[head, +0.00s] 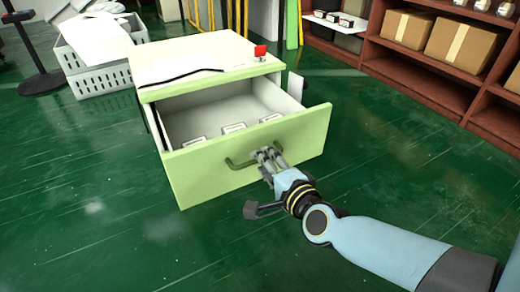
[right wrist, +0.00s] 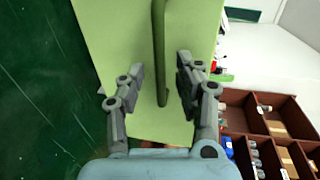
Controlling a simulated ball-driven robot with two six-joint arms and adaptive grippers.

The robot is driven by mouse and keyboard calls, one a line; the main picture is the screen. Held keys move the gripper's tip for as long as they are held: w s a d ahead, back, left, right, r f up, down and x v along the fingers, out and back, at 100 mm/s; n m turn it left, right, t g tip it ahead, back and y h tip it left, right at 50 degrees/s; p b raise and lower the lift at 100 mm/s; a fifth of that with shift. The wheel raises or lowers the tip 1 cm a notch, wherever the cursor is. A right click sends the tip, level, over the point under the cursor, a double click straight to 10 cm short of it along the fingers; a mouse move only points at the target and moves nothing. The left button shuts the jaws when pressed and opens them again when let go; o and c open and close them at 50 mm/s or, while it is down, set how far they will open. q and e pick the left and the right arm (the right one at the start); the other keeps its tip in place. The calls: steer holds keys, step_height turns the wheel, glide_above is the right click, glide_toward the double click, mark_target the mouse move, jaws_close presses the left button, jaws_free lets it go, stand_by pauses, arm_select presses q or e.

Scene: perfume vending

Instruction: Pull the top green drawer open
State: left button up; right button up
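The green drawer (head: 220,178), directly under the cabinet top, stands pulled out well from the pale green cabinet (head: 165,62), its inside in plain view. Its front carries a green bar handle (head: 238,164). My right gripper (head: 268,155) is at the right part of the handle. In the right wrist view, the fingers (right wrist: 160,75) stand apart on either side of the handle (right wrist: 159,45), with gaps visible beside it. My left gripper is not in view.
Small white boxes (head: 234,127) lie in the drawer. A red item (head: 260,51) stands on the cabinet top. Grey crates (head: 98,72) stand behind at left. A brown shelf (head: 420,65) with cardboard boxes is at right. The green floor before the drawer is clear.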

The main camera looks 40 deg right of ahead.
steer(key=v, duration=0.9)
steer(key=shift+s, duration=0.15)
